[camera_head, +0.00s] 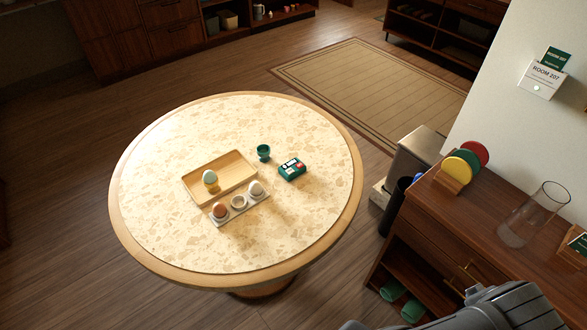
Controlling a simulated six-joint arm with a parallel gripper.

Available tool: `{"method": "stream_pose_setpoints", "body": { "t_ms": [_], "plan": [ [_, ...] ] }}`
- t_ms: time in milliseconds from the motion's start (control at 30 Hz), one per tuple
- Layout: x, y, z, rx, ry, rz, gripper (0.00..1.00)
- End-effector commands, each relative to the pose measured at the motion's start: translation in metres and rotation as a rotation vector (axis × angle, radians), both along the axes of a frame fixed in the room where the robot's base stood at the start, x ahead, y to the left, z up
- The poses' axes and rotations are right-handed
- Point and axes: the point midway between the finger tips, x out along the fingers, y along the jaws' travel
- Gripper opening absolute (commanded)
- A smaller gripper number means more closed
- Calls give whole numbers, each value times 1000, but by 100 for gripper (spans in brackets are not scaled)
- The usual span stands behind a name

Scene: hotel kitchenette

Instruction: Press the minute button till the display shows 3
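A small green device (292,170) with a pale display, a red spot and light buttons lies on the round table, right of its middle. It looks like the timer. The display is too small to read, and I cannot tell which button is the minute one. Nothing touches the device. My gripper is not in view; only grey parts of my arm show at the bottom right, well away from the table.
A wooden tray (237,167) holds a pale egg (209,177) in a yellow cup. A white holder (238,214) carries a brown egg (220,210) and a white egg (255,188). A green egg cup (263,152) stands beside the device. A wooden cabinet (440,222) stands at right.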

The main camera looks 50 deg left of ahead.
Motion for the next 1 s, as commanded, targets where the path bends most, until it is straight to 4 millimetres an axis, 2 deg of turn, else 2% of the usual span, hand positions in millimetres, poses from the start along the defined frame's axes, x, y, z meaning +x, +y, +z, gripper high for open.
{"method": "stream_pose_setpoints", "body": {
  "t_ms": [33,67,500,1000],
  "plan": [
    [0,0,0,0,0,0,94],
    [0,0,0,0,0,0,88],
    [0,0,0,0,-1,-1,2],
    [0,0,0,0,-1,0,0]
  ]
}}
